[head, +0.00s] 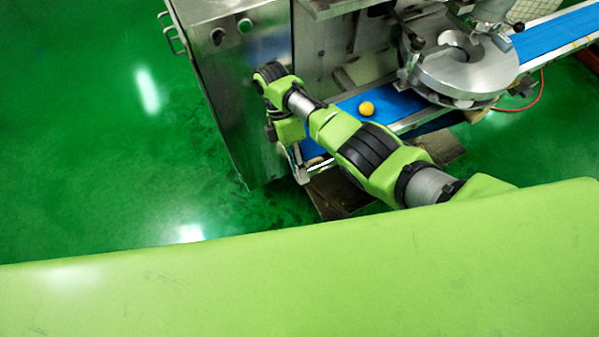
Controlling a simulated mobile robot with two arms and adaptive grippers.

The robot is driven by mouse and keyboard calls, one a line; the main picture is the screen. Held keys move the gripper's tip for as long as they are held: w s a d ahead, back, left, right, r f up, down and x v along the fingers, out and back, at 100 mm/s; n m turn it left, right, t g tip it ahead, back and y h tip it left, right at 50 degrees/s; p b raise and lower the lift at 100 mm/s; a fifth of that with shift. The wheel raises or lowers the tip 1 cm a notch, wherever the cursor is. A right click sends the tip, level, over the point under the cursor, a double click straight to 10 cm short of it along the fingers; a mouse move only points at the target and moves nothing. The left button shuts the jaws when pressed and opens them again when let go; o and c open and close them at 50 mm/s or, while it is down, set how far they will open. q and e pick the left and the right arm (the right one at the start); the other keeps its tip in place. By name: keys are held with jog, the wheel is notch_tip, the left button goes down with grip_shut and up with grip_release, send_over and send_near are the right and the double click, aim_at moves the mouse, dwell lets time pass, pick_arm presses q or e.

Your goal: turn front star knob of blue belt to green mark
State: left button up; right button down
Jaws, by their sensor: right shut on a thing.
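The blue belt (396,104) runs from the lower left end of the machine up to the upper right. My right arm comes in from the right and crosses over the belt. My right gripper (299,170) points down at the belt's near left end, beside the machine's steel cabinet. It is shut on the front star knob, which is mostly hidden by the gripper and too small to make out. The green mark cannot be made out. My left gripper is not in view.
An orange ball (366,108) lies on the belt, just behind my right arm. A round steel machine head (462,72) stands over the belt at the right. The steel cabinet (235,95) rises left of my gripper. Green floor at the left is clear.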

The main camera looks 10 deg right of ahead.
dwell(0.4)
jog(key=c, duration=1.8)
grip_release()
jog(key=v, duration=0.7)
jog(key=shift+w+r, duration=0.15)
